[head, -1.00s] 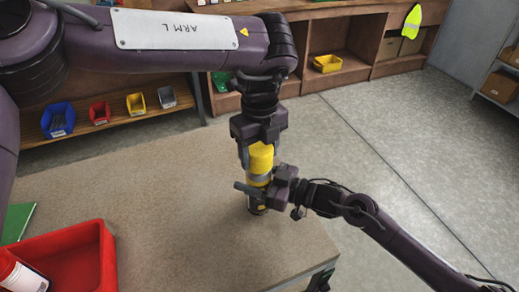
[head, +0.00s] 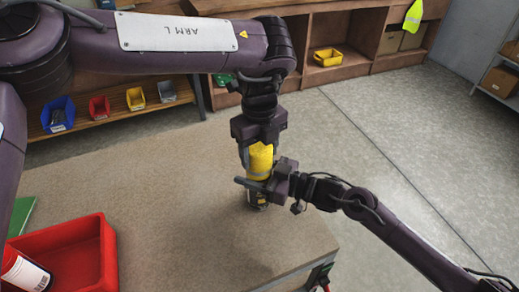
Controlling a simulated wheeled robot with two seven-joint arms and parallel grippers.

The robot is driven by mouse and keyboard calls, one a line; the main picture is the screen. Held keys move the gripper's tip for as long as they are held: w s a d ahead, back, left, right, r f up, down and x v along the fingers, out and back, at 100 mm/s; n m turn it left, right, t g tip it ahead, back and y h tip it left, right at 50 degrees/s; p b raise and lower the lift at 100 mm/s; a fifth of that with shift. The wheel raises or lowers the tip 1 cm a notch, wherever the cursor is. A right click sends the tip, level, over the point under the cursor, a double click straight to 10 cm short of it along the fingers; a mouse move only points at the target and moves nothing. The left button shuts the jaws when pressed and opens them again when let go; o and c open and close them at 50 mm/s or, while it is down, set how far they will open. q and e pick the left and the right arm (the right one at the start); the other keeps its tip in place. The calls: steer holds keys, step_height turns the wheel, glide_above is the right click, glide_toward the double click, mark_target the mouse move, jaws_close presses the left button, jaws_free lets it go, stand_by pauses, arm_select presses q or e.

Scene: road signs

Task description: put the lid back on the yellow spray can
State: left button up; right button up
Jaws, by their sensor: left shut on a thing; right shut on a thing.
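The spray can (head: 258,197) stands upright on the brown table (head: 170,200), near its right edge. Its body looks yellow with a grey band and a dark lower part. My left gripper (head: 259,150) points straight down and is shut on the yellow lid (head: 260,158), directly above the can body. Lid and can are in line; I cannot tell whether a small gap is left between them. My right gripper (head: 261,184) comes in from the right and is shut around the can body, hiding part of it.
A shelf with small coloured bins (head: 99,106) is at the back. The table's middle is clear.

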arm_select(q)
steer(key=shift+f, duration=0.6)
steer(key=o, duration=1)
step_height(320, 180, up, 12)
steer(key=shift+f, duration=0.1)
arm_select(e)
steer(key=o, duration=1.4)
steer(key=shift+o, duration=0.2)
